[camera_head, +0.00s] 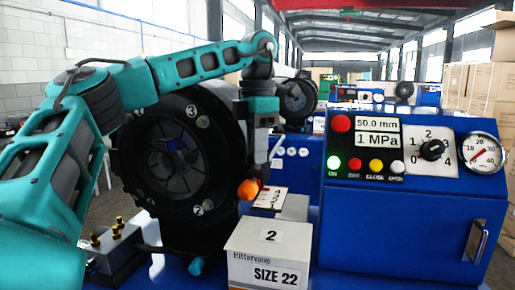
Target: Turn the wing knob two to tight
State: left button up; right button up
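A black ring-shaped crimper head (133,165) stands left of centre, with a dark hub (172,160) inside it. Number tags 3 and 2 show on its face, with small pale round parts beside them. The pale part by tag 2 (208,205) is low on the right of the ring; its shape and angle are too small to tell. My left arm arches over the ring. My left gripper (262,178) points down right of the ring, beside an orange rounded knob (248,189). Whether it touches that knob, or is open or shut, is unclear. My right gripper is out of view.
A box (268,268) marked 2 and SIZE 22 stands front centre. A blue control cabinet (400,225) with buttons, black selector (433,149) and gauge (483,153) fills the right. A block with brass fittings (117,232) is lower left.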

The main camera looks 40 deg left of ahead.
pick_arm(q)
grip_shut()
jog(key=m+p, duration=0.3)
jog(key=m, duration=0.1)
jog(key=shift+r+p, duration=0.15)
jog(key=shift+p, duration=0.15)
jog(key=shift+m+p, duration=0.65)
jog(key=shift+m, duration=0.95)
jog(key=shift+o, duration=2.3)
grip_release()
notch_tip(320, 180, up, 13)
